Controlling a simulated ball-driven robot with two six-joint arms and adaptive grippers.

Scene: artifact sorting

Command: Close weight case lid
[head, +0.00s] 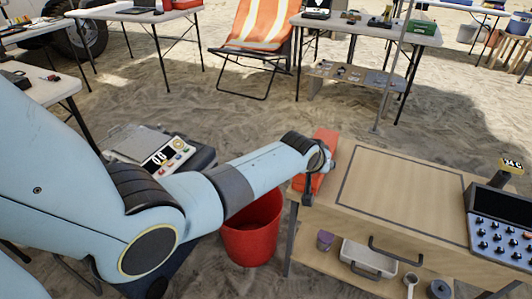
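An orange-red case (329,139) is at the left end of the wooden workbench (400,170). It may be the weight case, but I cannot tell its lid from its body or how far it is open. My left arm reaches in from the left, and its gripper (316,176) is at the case, covering part of it. The dark fingers are small and overlap the case, so I cannot tell whether they grip or touch it. My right gripper is not in view.
A dark device with several knobs (500,228) stands at the bench's right end. The bench's middle is clear. A red bucket (252,235) stands on the sand left of the bench. A scale-like device (165,158) is behind my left arm. A shelf below holds a white tray (368,258).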

